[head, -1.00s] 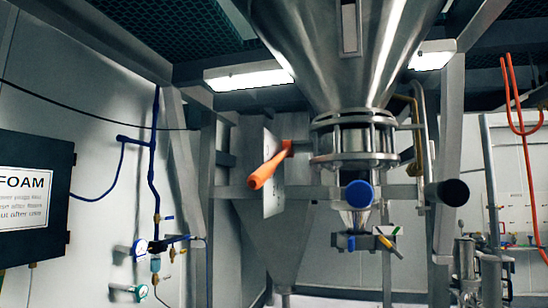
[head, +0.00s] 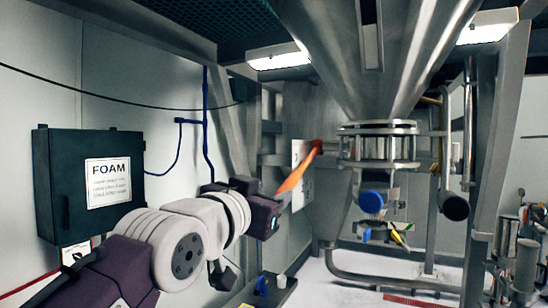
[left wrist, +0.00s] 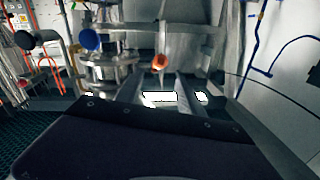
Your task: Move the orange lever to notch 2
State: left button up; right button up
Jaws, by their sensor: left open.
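The orange lever (head: 299,170) points down and toward the left from its pivot on a pale metal plate (head: 302,196), left of the steel hopper. I cannot make out notches or numbers on the plate. In the head view my left gripper (head: 277,208) is open, just below and left of the lever's free end. The lever's tip overlaps the gripper's edge in the picture; whether they touch is unclear. The left wrist view is upside down and shows the lever's round orange end (left wrist: 160,62) head-on, with a gap before my dark gripper body. My right gripper is not in view.
The hopper (head: 372,60) with its ringed collar (head: 378,143) stands right of the lever. A blue round knob (head: 371,201) and a black round end (head: 454,207) stick out below. A black FOAM box (head: 60,190) hangs on the left wall.

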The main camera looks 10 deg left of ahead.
aim_at(283, 188)
pick_arm(q)
jog(key=p+x, duration=0.4)
jog(key=p, duration=0.1)
jog(key=shift+w+d+r, duration=0.2)
jog(key=shift+w+r, duration=0.05)
jog(key=shift+r, duration=0.1)
jog(key=p+x, duration=0.1)
jog(key=x, duration=0.2)
jog(key=p+x, duration=0.1)
jog(key=x, duration=0.1)
jog(key=shift+w+f+p, duration=0.25)
jog(key=shift+f+p, duration=0.1)
jog(key=shift+f, duration=0.05)
jog(key=shift+w+f, duration=0.15)
jog(key=shift+w, duration=0.15)
jog(key=shift+s, duration=0.3)
jog(key=shift+c, duration=1.3)
jog(key=shift+s, duration=0.1)
grip_shut()
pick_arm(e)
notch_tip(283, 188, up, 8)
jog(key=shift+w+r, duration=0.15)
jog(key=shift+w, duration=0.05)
